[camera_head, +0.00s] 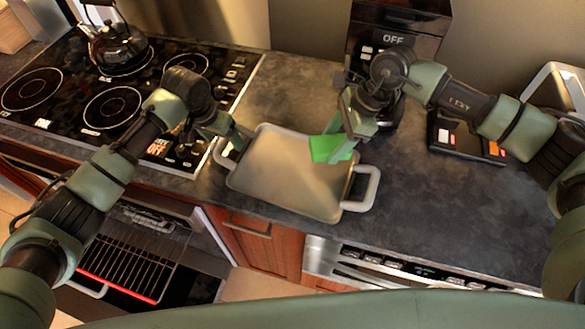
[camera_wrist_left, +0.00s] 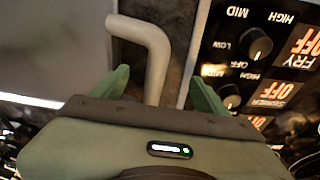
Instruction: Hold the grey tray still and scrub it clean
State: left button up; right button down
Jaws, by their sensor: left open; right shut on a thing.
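The grey tray (camera_head: 285,179) lies flat on the dark countertop, with a pale handle on its left and right sides. My left gripper (camera_head: 233,143) is at the tray's left handle. In the left wrist view its green fingers (camera_wrist_left: 160,90) are open on both sides of the handle (camera_wrist_left: 156,50), with gaps visible. My right gripper (camera_head: 338,140) is shut on a green sponge (camera_head: 330,149) over the tray's back right part. I cannot tell whether the sponge touches the tray. No dirt on the tray is clearly visible.
A black stove (camera_head: 120,90) with a kettle (camera_head: 118,45) is at the left. A black appliance (camera_head: 425,22) marked OFF stands behind the tray. A black device (camera_head: 465,138) lies at the right. The counter (camera_head: 440,205) right of the tray is clear. An open oven rack (camera_head: 130,262) is below.

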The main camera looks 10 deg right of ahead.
pick_arm(q)
jog(key=shift+r, duration=0.1)
pick_arm(e)
jog(key=shift+r, duration=0.1)
pick_arm(q)
jog(key=shift+p+v, duration=3.45)
jog(key=shift+p, duration=1.05)
pick_arm(e)
jog(key=shift+r, duration=4.35)
pick_arm(q)
jog(key=shift+s, duration=0.1)
jog(key=o, duration=0.6)
jog(key=shift+c, duration=0.2)
jog(key=v, duration=1.1)
jog(key=shift+r, duration=0.4)
jog(key=shift+s+a, duration=0.1)
